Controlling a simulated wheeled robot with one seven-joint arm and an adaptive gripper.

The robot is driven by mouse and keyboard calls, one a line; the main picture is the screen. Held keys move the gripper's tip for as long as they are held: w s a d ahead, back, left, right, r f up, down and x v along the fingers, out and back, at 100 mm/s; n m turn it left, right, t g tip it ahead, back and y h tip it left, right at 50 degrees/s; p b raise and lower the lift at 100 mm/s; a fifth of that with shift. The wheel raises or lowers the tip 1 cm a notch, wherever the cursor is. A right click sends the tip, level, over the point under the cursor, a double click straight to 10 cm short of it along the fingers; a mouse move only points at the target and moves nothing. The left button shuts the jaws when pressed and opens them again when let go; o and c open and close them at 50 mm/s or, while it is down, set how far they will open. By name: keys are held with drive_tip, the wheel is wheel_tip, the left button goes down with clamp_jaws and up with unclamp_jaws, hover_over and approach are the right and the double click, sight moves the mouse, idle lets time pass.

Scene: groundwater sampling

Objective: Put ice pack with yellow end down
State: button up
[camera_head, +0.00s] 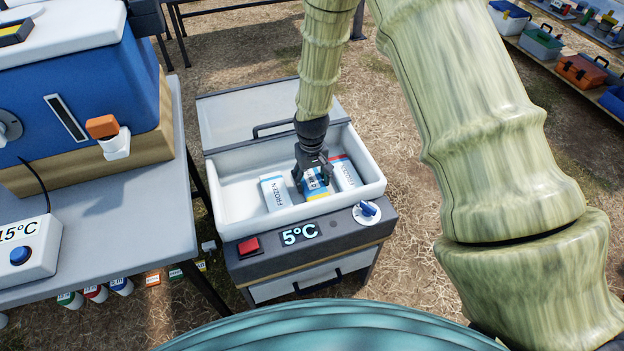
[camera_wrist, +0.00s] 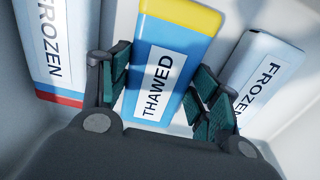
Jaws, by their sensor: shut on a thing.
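The ice pack with the yellow end (camera_head: 318,196) is blue with a white label reading THAWED, clear in the wrist view (camera_wrist: 180,50). It is inside the open white basin of the cooler (camera_head: 222,222), between two other packs. My gripper (camera_head: 312,180) reaches down from above, with a finger on each side of this pack (camera_wrist: 165,88), shut on it. Its yellow end points away from my palm in the wrist view. Whether its underside touches the basin floor cannot be told.
A FROZEN pack (camera_head: 274,192) lies to its left and a red-ended FROZEN pack (camera_head: 345,173) to its right. The cooler's front shows 5°C (camera_head: 299,233). A table with a blue cooler box (camera_head: 90,90) stands at left. The basin's left part is bare.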

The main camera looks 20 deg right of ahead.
sight(312, 181)
idle(0.3)
drive_tip(key=o, duration=1.2)
drive_tip(key=shift+f, duration=0.1)
drive_tip(key=shift+o, duration=0.2)
wheel_tip(312, 181, up, 12)
drive_tip(key=p, duration=0.1)
drive_tip(key=shift+p, duration=0.3)
